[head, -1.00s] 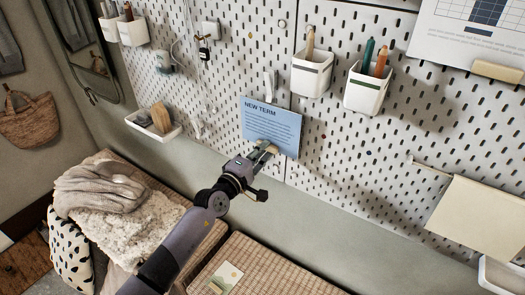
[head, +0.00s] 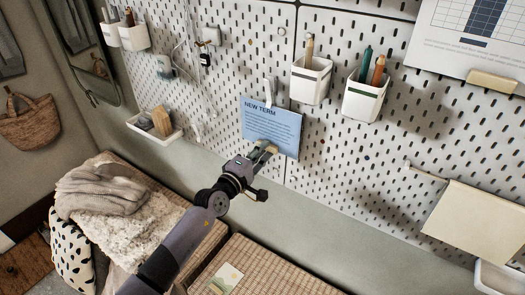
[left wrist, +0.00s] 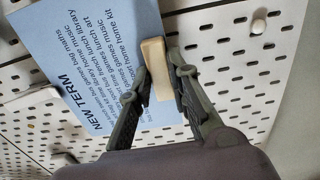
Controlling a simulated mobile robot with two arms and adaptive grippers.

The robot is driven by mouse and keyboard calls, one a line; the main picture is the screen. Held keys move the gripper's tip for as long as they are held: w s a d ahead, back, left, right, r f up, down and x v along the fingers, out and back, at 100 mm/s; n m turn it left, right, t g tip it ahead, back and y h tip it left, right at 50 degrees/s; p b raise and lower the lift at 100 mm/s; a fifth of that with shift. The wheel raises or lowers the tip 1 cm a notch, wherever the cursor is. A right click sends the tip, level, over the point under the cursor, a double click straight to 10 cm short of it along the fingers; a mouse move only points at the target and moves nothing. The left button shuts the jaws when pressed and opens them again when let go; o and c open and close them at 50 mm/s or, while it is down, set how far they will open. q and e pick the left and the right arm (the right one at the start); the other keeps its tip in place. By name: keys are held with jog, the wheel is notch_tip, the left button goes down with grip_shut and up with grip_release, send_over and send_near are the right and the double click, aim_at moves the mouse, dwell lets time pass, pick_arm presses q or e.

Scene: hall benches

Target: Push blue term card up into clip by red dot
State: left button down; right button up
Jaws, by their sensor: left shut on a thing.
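The blue card (head: 271,124), headed NEW TERM, lies against the white pegboard, slightly tilted. A white clip (head: 268,90) is directly above it, its lower end at the card's top edge. In the left wrist view, a white clip (left wrist: 30,98) meets the card (left wrist: 85,50) at its heading edge; I cannot tell how far the card is in. My left gripper (head: 265,149) is at the card's lower edge, shut on a pale wooden block (left wrist: 157,68) at that edge. A small dark reddish dot (head: 323,135) right of the card is too small to be sure of its colour. My right gripper is not in view.
White cups with pencils (head: 311,80) (head: 366,98) hang right of and above the card. A tray with a brush (head: 155,128) is at the left. A cream sheet (head: 475,222) hangs at the right. Wicker benches (head: 262,270) stand below; the board around the card's lower edge is clear.

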pick_arm(q)
jog(key=shift+r+p, duration=0.85)
jog(key=shift+r, duration=0.15)
jog(key=c, duration=1.4)
grip_release()
jog(key=shift+f, duration=0.15)
jog(key=v, duration=1.2)
